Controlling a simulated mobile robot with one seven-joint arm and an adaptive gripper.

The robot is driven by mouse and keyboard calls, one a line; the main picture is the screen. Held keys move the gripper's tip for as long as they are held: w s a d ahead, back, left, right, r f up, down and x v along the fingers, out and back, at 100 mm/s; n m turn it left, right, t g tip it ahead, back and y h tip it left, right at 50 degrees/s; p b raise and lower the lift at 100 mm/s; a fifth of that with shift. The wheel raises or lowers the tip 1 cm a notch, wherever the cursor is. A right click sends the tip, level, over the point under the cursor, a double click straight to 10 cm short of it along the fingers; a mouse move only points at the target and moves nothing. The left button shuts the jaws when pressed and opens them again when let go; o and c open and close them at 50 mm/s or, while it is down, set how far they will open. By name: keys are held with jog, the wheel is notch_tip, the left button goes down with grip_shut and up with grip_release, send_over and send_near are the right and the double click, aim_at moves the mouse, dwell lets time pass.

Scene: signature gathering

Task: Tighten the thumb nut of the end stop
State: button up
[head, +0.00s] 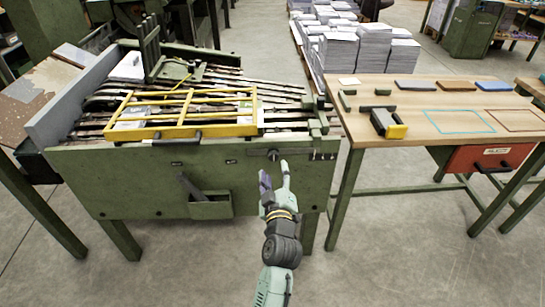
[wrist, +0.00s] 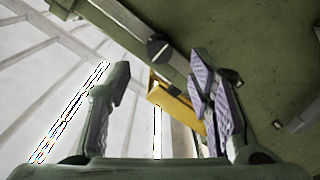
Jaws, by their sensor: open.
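The green machine (head: 110,180) has a small dark knob (head: 274,155) on its front face, likely the thumb nut, beside a thin dark rail (head: 308,155). I cannot tell clearly which part is the end stop. My gripper (head: 275,174) is in front of the machine's face, just below the knob. It is open and empty, its fingers spread apart with a clear gap between them in the wrist view (wrist: 160,88). No finger visibly touches the knob.
A yellow frame (head: 185,112) lies over the machine's top. A small green box (head: 211,208) hangs on its front, to the left of my gripper. A wooden table (head: 440,115) with several small blocks stands right. Paper stacks (head: 340,52) stand behind. Floor in front is clear.

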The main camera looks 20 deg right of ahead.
aim_at(273, 158)
jog(key=p+x, duration=0.2)
jog(key=x, duration=0.2)
jog(key=shift+w+d+r, duration=0.1)
jog(key=shift+w+r, duration=0.1)
jog(key=shift+w, duration=0.15)
jog(key=shift+w+d+f, duration=0.15)
jog(key=shift+w+f, duration=0.05)
jog(key=shift+w, duration=0.55)
jog(key=shift+c, duration=0.3)
grip_shut()
